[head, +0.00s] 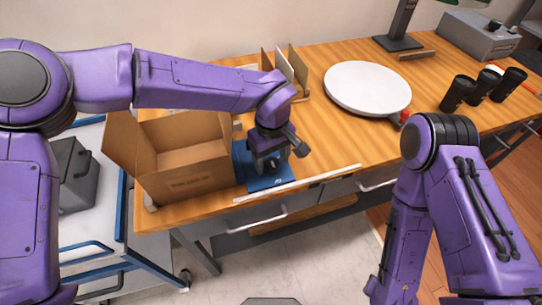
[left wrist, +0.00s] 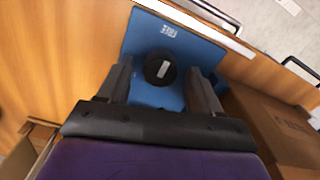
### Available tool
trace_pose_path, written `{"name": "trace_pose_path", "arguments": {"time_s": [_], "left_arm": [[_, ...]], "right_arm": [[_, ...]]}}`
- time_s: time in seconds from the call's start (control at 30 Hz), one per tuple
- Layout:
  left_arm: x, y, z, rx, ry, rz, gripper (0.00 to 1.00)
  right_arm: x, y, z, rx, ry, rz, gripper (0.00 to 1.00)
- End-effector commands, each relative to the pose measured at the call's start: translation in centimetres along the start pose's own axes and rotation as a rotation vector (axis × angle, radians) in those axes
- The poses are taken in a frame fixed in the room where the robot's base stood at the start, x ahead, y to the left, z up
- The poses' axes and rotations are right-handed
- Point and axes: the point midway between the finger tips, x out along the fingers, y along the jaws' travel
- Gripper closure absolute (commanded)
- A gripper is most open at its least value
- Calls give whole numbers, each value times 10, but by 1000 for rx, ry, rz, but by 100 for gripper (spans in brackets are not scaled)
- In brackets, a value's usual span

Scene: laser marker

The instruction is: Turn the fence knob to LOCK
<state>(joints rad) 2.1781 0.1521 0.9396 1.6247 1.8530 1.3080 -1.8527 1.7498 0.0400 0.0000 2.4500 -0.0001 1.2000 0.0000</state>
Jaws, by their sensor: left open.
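The fence knob (left wrist: 160,69) is a round black dial with a white bar, set on a blue plate (left wrist: 135,42) with a small white label that I cannot read. In the left wrist view my left gripper (left wrist: 162,82) is open, with one finger on each side of the knob. I cannot tell whether the fingers touch it. In the head view my left gripper (head: 272,165) points down over the blue plate (head: 268,184) and hides the knob. My right gripper is not in view; only my right arm shows at the right.
An open cardboard box (head: 185,160) stands close on the left of the plate. A white strip (head: 300,184) runs along the table's front edge. A round white disc (head: 367,88) lies behind, and several black cups (head: 458,93) stand at the right.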

Motion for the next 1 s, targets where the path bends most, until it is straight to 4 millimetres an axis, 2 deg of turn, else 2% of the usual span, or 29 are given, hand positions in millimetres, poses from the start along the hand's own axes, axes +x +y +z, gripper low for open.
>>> {"name": "trace_pose_path", "arguments": {"time_s": [0.17, 0.2, 0.37, 0.73, 1.0], "left_arm": [[1, 0, 0, 0, 0, 0, 35], [1, 0, 0, 0, 0, 0, 38], [0, 0, 0, 0, 0, 0, 90], [-1, 0, 0, -44, -2, 0, 91], [-3, 0, 0, -215, -2, 0, 91]], "right_arm": [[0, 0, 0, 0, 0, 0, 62], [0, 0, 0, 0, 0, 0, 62], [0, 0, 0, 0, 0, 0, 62], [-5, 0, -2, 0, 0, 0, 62], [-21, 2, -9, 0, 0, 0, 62]]}}
